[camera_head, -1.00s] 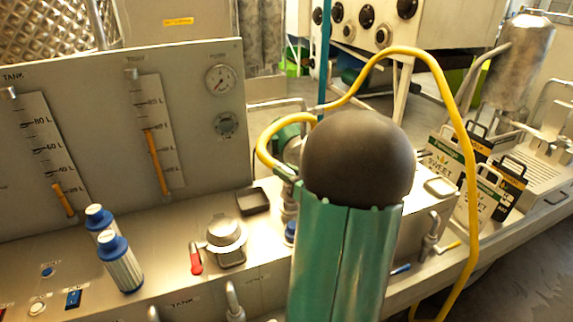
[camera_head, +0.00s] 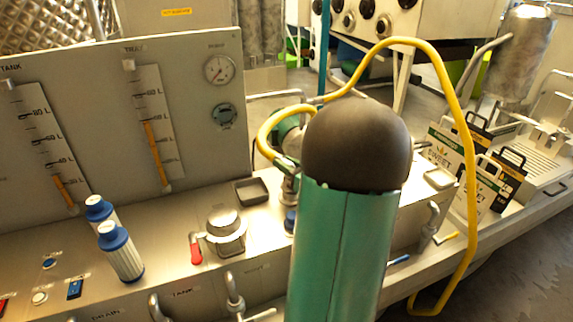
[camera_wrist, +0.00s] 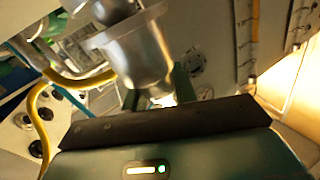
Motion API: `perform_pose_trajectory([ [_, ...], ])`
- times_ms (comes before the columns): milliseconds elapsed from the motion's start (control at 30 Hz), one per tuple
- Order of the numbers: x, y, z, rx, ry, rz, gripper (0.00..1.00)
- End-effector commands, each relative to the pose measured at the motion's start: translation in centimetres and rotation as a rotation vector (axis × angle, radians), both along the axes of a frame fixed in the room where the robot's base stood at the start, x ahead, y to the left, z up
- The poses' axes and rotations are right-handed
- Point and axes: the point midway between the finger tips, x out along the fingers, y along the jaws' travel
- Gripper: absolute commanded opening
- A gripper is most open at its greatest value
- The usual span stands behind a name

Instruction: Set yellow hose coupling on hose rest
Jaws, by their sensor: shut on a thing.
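My gripper (camera_wrist: 155,98) has green fingers, shut at a silvery metal part (camera_wrist: 140,55). This seems to be the yellow hose coupling, but its edges are unclear. In the head view my arm hides most of the gripper and the grip. A small dark square tray (camera_head: 251,191) lies on the bench left of the arm; I cannot tell whether it is the hose rest.
A panel with a round gauge (camera_head: 219,69) stands behind the bench. Two blue-capped cylinders (camera_head: 121,251), a metal cap (camera_head: 225,229) and a red-handled valve (camera_head: 195,248) stand on the left. Several printed cartons (camera_head: 480,185) are at the right.

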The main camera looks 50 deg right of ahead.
Motion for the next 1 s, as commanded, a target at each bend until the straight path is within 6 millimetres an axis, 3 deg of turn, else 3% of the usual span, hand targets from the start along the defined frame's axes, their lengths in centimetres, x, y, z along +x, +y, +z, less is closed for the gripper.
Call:
perform_pose_trajectory([
  [1000, -0.01, -0.04, -0.44, -0.001, -0.002, 0.001, 0.0],
])
